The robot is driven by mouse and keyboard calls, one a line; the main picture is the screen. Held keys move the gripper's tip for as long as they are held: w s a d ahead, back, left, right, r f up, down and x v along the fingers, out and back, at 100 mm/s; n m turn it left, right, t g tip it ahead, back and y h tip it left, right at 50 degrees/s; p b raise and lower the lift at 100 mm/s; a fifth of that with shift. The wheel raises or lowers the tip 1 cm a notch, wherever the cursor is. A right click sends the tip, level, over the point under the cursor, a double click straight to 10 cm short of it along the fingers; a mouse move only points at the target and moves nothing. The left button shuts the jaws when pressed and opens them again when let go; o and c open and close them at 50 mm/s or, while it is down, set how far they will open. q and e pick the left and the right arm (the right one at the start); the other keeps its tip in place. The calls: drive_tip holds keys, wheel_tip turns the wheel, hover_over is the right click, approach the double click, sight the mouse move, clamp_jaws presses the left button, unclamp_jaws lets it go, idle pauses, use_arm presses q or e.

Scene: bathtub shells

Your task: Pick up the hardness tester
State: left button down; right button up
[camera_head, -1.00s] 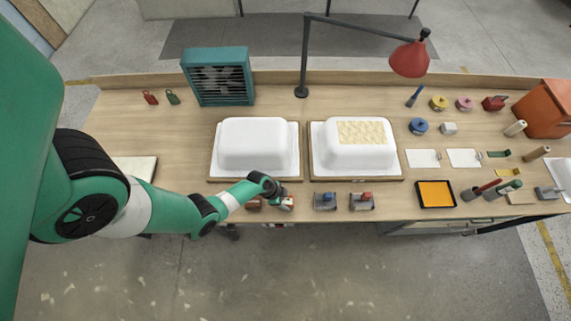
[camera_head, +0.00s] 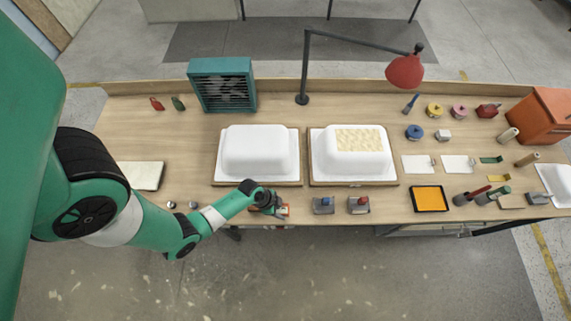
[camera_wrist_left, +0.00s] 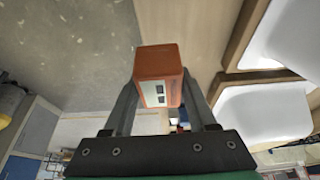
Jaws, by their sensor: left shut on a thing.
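The hardness tester is an orange box with a pale front panel and small dark displays (camera_wrist_left: 160,80). In the left wrist view it sits between the two fingers of my left gripper (camera_wrist_left: 160,98), which is shut on it. In the head view my left gripper (camera_head: 273,205) is at the front edge of the bench, just in front of the left white tub shell (camera_head: 260,148). Only a bit of orange of the tester (camera_head: 284,210) shows there, the rest hidden by the gripper. My right gripper is not in view.
The right white shell (camera_head: 350,152) with a beige patch stands beside the left one. A red lamp (camera_head: 405,71) hangs over the bench. A teal fan (camera_head: 222,84) stands at the back left.

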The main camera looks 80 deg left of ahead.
use_arm(q)
drive_tip(key=s+d+r, duration=0.4)
drive_tip(key=s+d, duration=0.1)
drive_tip(key=d, duration=0.2)
drive_tip(key=shift+s+d+r, duration=0.15)
drive_tip(key=shift+s+r, duration=0.15)
